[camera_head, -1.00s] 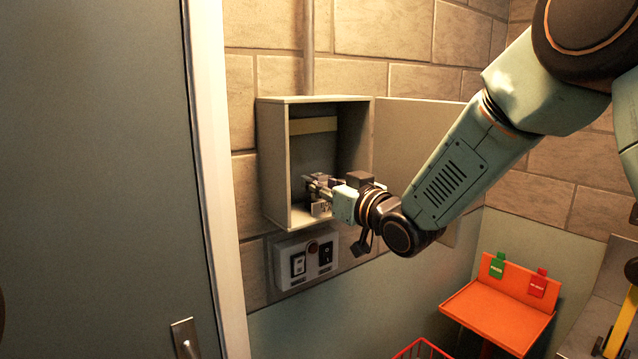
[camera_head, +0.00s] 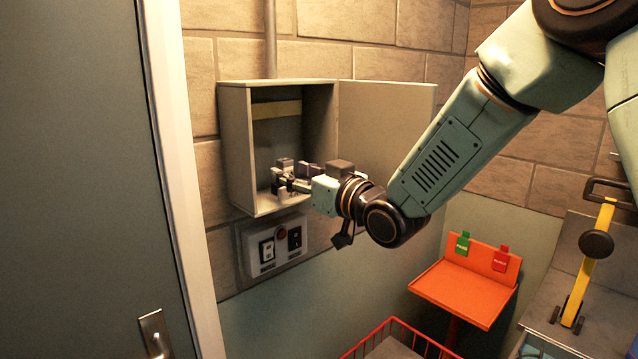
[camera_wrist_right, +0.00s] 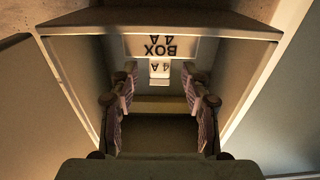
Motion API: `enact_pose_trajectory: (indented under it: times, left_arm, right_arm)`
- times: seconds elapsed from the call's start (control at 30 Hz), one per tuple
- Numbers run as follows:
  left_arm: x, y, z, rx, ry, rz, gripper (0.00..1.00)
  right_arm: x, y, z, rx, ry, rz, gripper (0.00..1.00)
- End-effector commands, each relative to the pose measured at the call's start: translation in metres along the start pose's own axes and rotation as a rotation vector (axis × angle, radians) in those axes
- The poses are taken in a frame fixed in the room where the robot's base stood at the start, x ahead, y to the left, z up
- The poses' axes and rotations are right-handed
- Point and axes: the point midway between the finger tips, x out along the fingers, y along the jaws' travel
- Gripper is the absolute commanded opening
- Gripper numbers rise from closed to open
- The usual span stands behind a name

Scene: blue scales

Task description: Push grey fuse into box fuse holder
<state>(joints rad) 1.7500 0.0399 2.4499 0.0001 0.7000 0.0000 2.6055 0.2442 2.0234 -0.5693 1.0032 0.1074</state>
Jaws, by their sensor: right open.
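The open grey wall box (camera_head: 236,150) hangs on the brick wall in the head view. My right gripper (camera_head: 285,182) reaches into its lower part. In the right wrist view the two fingers (camera_wrist_right: 160,108) stand apart with nothing between them. Beyond them, a small pale piece marked "4 A" (camera_wrist_right: 159,70), apparently the grey fuse, sits against an inverted "BOX 4A" label (camera_wrist_right: 160,46), which appears to mark the holder. I cannot tell how deeply the piece is seated. My left gripper is not in view.
The box door (camera_head: 385,130) stands open to the right, behind my right arm. A switch panel (camera_head: 276,245) is below the box. A grey door (camera_head: 75,180) is at left. An orange stand (camera_head: 465,290) and red wire basket (camera_head: 398,335) are lower right.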

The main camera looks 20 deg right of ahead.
Motion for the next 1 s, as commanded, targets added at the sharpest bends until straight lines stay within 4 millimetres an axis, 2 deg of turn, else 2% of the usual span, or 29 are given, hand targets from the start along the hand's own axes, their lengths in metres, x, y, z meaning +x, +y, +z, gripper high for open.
enact_pose_trajectory:
  times: [0.1, 0.4, 0.7, 1.0]
  left_arm:
    - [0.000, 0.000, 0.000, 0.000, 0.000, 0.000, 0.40]
    - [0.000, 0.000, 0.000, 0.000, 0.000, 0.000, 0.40]
    - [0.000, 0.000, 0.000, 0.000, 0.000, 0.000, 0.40]
    - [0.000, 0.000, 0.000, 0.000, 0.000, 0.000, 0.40]
  right_arm:
    - [-0.023, 0.001, -0.002, 0.007, 0.004, 0.003, 0.48]
    - [-0.064, 0.000, -0.001, 0.007, 0.005, 0.000, 0.48]
    - [-0.084, 0.000, -0.001, 0.004, 0.002, 0.001, 0.48]
    - [-0.087, -0.001, -0.001, 0.001, 0.002, -0.001, 0.48]
